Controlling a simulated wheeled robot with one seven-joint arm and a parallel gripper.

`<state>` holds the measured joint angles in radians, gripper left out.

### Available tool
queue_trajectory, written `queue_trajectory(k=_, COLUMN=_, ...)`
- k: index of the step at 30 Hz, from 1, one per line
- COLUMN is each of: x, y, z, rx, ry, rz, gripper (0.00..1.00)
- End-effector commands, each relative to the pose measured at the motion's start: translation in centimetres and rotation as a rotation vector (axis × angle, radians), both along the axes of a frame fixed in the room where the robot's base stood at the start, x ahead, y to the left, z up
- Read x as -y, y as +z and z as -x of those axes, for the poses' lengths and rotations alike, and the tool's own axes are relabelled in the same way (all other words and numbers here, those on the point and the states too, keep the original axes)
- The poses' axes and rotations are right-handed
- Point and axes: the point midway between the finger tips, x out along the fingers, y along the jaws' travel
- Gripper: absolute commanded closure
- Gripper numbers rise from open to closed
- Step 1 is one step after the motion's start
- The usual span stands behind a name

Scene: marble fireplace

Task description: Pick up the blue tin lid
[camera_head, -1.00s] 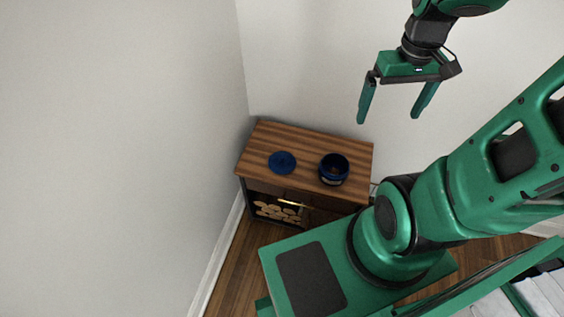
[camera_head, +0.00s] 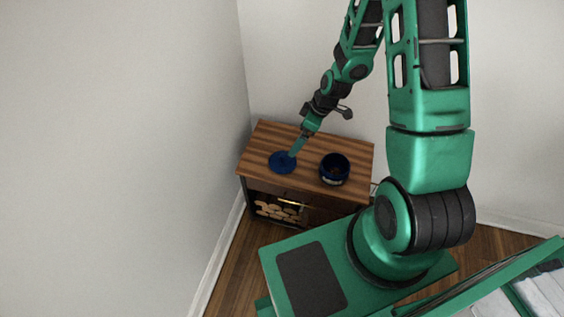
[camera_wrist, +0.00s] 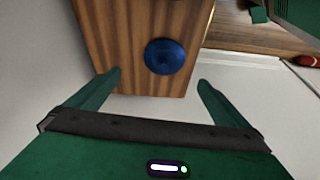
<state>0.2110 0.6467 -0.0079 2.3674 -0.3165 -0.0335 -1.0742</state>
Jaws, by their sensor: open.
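The blue tin lid (camera_head: 281,163) is a round, dark blue disc lying flat on the left part of the wooden cabinet top. It also shows in the wrist view (camera_wrist: 165,57), beyond and between my two fingers. My gripper (camera_head: 293,152) is over the cabinet, with its fingers seen edge-on near the lid's right edge in the head view. In the wrist view my gripper (camera_wrist: 158,80) is open, its fingers wide apart, with nothing between them. I cannot tell the exact height of the fingertips above the lid.
The wooden cabinet (camera_head: 310,145) stands in the corner against white walls. A dark blue open tin (camera_head: 334,169) stands on it to the right of the lid. Cut logs (camera_head: 278,211) fill a shelf below. The wood between lid and tin is clear.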

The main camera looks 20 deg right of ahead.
Motion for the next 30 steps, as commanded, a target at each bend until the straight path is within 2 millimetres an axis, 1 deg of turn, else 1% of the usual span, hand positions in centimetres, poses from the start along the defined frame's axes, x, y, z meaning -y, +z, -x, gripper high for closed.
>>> queue_trajectory(k=1, x=-0.6, y=-1.1, z=-0.1, rx=0.007, ry=0.019, rz=-0.010, gripper=0.00)
queue_trajectory(k=3, x=-1.2, y=-2.0, z=-0.3, rx=0.023, ry=0.042, rz=-0.020, gripper=0.00)
queue_trajectory(k=11, x=-2.4, y=-4.2, z=-0.9, rx=0.043, ry=0.071, rz=-0.032, gripper=0.00)
queue_trajectory(k=18, x=-3.4, y=-7.1, z=-1.6, rx=0.042, ry=0.071, rz=-0.032, gripper=0.00)
queue_trajectory(k=21, x=-3.7, y=-7.8, z=-1.8, rx=0.043, ry=0.071, rz=-0.032, gripper=0.00)
queue_trajectory(k=26, x=-3.8, y=-8.5, z=-1.9, rx=0.042, ry=0.070, rz=-0.031, gripper=0.00)
queue_trajectory(k=30, x=-4.3, y=-9.8, z=-2.0, rx=0.042, ry=0.070, rz=-0.030, gripper=0.00)
